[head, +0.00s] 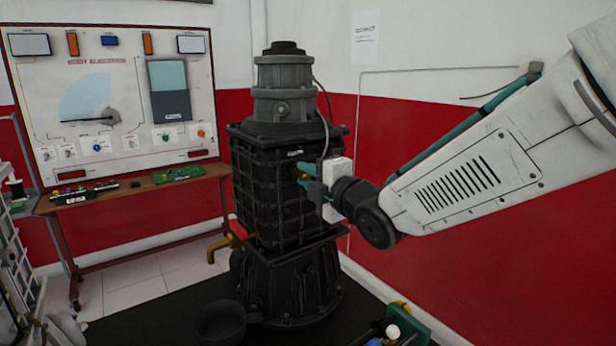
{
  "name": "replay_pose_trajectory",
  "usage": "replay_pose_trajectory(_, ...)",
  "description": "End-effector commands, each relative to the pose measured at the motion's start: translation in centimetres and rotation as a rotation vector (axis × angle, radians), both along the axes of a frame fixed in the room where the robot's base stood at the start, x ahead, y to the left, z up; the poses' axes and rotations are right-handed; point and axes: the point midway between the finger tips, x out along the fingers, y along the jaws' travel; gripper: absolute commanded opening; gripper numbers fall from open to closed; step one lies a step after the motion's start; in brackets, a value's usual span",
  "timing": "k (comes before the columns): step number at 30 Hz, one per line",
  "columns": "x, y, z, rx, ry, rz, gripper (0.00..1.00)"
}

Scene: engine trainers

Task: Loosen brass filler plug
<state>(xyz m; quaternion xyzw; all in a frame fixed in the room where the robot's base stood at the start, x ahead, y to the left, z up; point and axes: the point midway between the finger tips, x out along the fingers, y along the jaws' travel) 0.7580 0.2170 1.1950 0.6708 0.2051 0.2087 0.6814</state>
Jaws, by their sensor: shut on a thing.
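My gripper (304,176) is at the right side of the dark ribbed gearbox housing (268,200), with its teal fingers closed against that side. A small brass-coloured spot, the filler plug (295,174), shows between the fingers, and the gripper is shut on it. Most of the plug is hidden by the fingers, so I cannot tell how far it stands out of the housing. My white arm comes in from the right.
A brass tap (226,243) sticks out low on the housing's left. A dark round pan (220,320) sits on the black mat below it. A wooden bench (140,194) with a trainer panel (120,90) stands behind left. A green tray (405,325) lies at front right.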

Motion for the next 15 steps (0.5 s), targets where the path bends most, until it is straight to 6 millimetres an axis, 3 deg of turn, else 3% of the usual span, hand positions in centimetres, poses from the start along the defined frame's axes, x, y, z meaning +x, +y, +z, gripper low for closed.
replay_pose_trajectory(4, -0.08, 0.04, -0.16, -0.002, 0.003, 0.002, 0.00)
replay_pose_trajectory(5, -0.08, 0.04, -0.16, -0.002, 0.003, 0.002, 0.23)
replay_pose_trajectory(7, -0.07, 0.05, -0.15, -0.002, 0.003, 0.002, 0.42)
replay_pose_trajectory(15, -0.07, -0.01, -0.06, 0.000, 0.001, 0.001, 0.42)
